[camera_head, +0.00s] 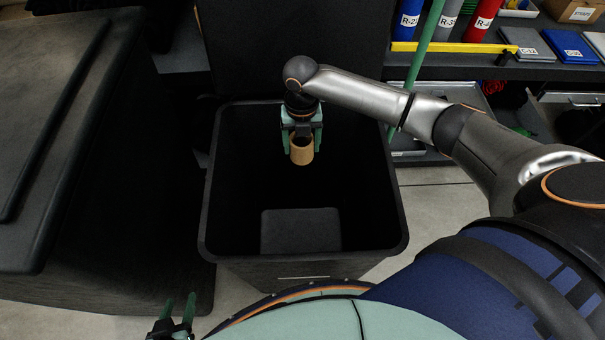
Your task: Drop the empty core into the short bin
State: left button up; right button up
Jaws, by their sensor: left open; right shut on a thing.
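The empty core (302,153) is a short tan cardboard tube. My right gripper (302,142) is shut on it and points down, with the core between its green fingers. The core is over the opening of the short bin, toward its far side. The short bin (402,232) is a black open-topped bin in the middle of the view, with a dark inside and a lighter grey patch at the bottom. My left gripper (176,312) is at the lower left edge of the view, open, with two green fingers apart and nothing seen between them.
A dark panel (290,45) rises behind the bin. A shelf at the upper right holds coloured rolls (445,18), a blue binder (570,46) and a box (572,10). A green pole (422,50) leans beside it.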

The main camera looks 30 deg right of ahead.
jog(key=o, duration=1.3)
notch_tip(320, 180, up, 13)
jog(key=shift+f+p, duration=0.15)
jog(key=shift+p, duration=0.2)
jog(key=shift+f, duration=0.1)
